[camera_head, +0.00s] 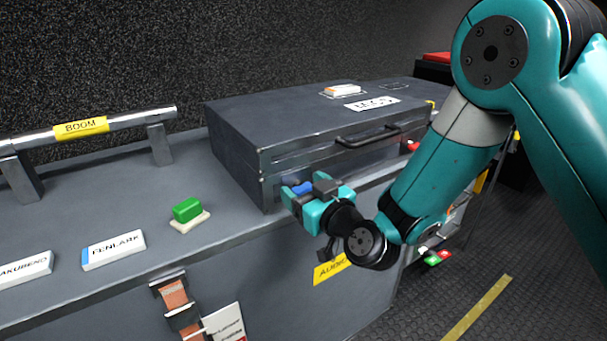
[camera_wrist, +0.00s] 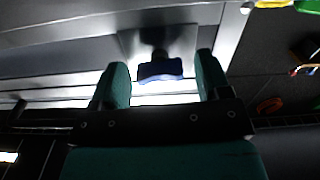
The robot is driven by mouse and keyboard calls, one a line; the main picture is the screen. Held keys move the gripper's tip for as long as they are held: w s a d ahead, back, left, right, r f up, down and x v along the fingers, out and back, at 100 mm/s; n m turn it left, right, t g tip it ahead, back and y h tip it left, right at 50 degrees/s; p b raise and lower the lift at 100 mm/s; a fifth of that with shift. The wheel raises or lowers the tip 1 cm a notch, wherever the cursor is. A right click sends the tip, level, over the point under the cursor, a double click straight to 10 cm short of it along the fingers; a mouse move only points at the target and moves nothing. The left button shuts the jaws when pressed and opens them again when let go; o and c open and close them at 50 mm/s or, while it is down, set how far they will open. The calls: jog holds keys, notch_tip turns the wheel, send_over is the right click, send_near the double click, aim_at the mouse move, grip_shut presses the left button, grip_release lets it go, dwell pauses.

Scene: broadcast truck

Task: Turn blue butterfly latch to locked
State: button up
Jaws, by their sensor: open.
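The blue butterfly latch (camera_head: 302,188) is on the front face of a dark grey case (camera_head: 235,158), near its left end. In the wrist view the blue latch (camera_wrist: 160,70) shows as a small wing on a dark stem against a metal plate. My gripper (camera_head: 308,196) is in front of it. In the wrist view the two teal fingers of my gripper (camera_wrist: 158,85) stand apart, one on each side of the latch, with gaps between. I see no contact. Part of the latch is hidden by the fingers in the head view.
The case has a dark handle (camera_head: 368,136) on its front. A green block (camera_head: 187,209) and a white FENLARK label (camera_head: 113,250) lie on the bench left. A BOOM bar (camera_head: 128,120) stands behind them.

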jog(key=shift+w+a, duration=0.1)
jog(key=c, duration=0.9)
jog(key=shift+m, duration=0.6)
jog(key=o, duration=0.9)
